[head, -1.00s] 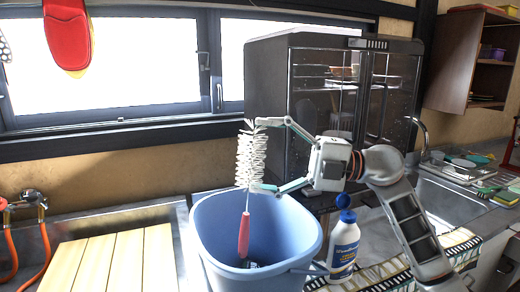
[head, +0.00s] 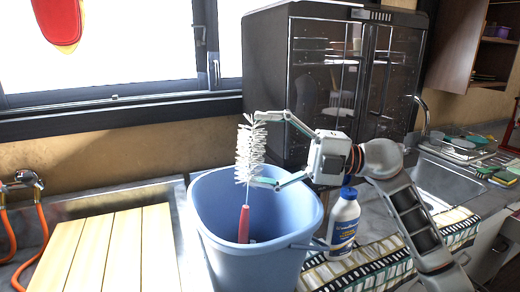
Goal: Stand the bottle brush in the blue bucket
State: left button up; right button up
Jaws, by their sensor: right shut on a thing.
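The bottle brush has white bristles (head: 249,152) at the top and a red handle (head: 244,224) pointing down. It is upright, with the handle inside the blue bucket (head: 235,268) and most of the bristles above the rim. My right gripper (head: 262,149) comes in from the right above the bucket and is shut on the bristle part, with one finger high and one low. The handle's lower end is near the bucket's floor; I cannot tell whether it touches. My left gripper is not in view.
A white bottle with a blue label (head: 343,224) stands close to the bucket's right side on a striped mat (head: 372,262). A slatted wooden board (head: 122,250) lies to the left. A dark glass-door cabinet (head: 270,80) stands behind, and a sink (head: 440,183) is at right.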

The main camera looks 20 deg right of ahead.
jog(key=o, duration=0.9)
jog(key=shift+o, duration=0.5)
jog(key=shift+r, duration=0.1)
notch_tip(320, 180, up, 10)
jog(key=shift+f, duration=0.1)
